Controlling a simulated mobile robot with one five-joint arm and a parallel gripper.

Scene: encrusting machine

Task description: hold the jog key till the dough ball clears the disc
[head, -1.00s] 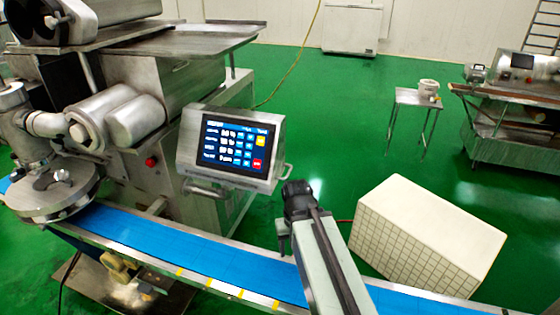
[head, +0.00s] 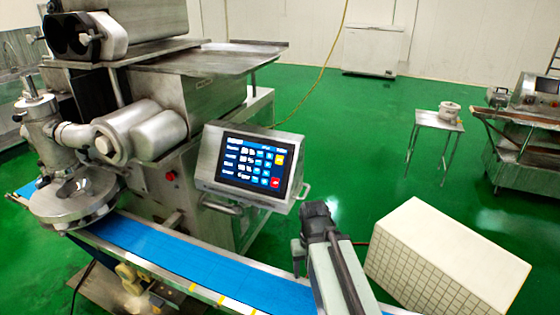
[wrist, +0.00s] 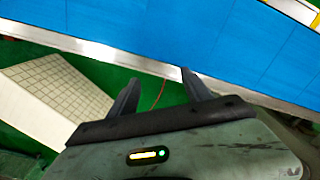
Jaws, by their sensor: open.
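The control panel (head: 250,165) has a lit touchscreen with rows of white and blue keys, a yellow key (head: 280,160) and a red key (head: 275,183). The labels are too small to read, so I cannot tell which is the jog key. The round steel disc housing (head: 75,198) sits above the blue belt (head: 170,252) at left. No dough ball can be made out. My gripper (wrist: 161,77) is open and empty in the wrist view, its fingers apart near the belt's metal edge. In the head view my arm is right of and below the panel, apart from it.
The belt's metal rail (wrist: 100,52) runs close to my fingers. A cream tiled block (head: 445,258) stands right of my arm. A small table (head: 437,122) with a white pot and another machine (head: 530,125) stand farther right. Green floor is clear behind the panel.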

